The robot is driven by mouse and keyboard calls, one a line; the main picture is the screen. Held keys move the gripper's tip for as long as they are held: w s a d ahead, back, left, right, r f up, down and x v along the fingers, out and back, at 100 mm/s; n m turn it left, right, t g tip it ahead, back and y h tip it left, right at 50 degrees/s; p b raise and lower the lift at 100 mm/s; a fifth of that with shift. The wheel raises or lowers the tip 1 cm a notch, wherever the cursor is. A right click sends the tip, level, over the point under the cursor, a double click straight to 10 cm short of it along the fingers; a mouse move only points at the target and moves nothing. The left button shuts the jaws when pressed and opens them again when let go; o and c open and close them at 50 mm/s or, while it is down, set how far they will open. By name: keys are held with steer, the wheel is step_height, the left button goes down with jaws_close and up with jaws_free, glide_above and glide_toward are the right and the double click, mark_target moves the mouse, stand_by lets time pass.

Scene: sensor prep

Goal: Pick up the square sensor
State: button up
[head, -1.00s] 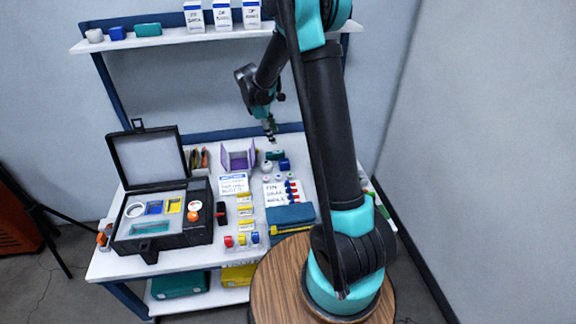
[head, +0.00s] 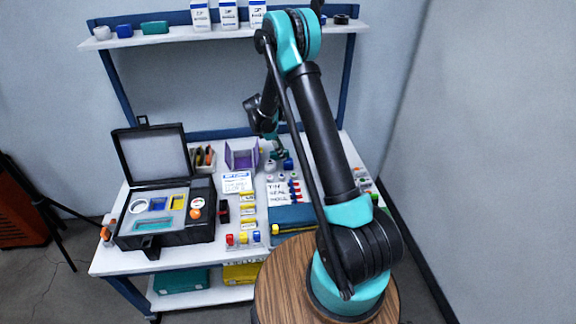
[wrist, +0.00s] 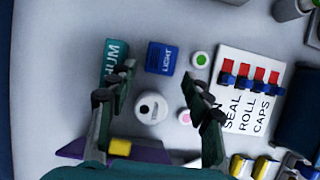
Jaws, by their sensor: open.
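The square sensor, a blue block marked LIGHT (wrist: 162,58), lies on the white worktop (wrist: 60,75). In the wrist view it sits just beyond and between the fingertips of my gripper (wrist: 158,85). My gripper is open and empty, pointing down over the worktop. A teal block marked HUM (wrist: 116,58) lies left of the blue block, partly hidden by my left finger. A round white sensor (wrist: 151,107) lies between the fingers, closer to the palm. In the head view my gripper (head: 279,154) is low at the back of the worktop.
A white card with red and blue pieces (wrist: 250,90) lies to the right, near small round caps (wrist: 201,59). A purple holder (head: 241,157) stands left of the gripper. An open black case (head: 168,243) with coloured slots is at the left. A shelf (head: 180,36) spans above.

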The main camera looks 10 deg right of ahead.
mark_target(287, 161)
steer(key=shift+x, duration=3.45)
steer(key=c, duration=0.9)
steer(key=shift+o, duration=0.2)
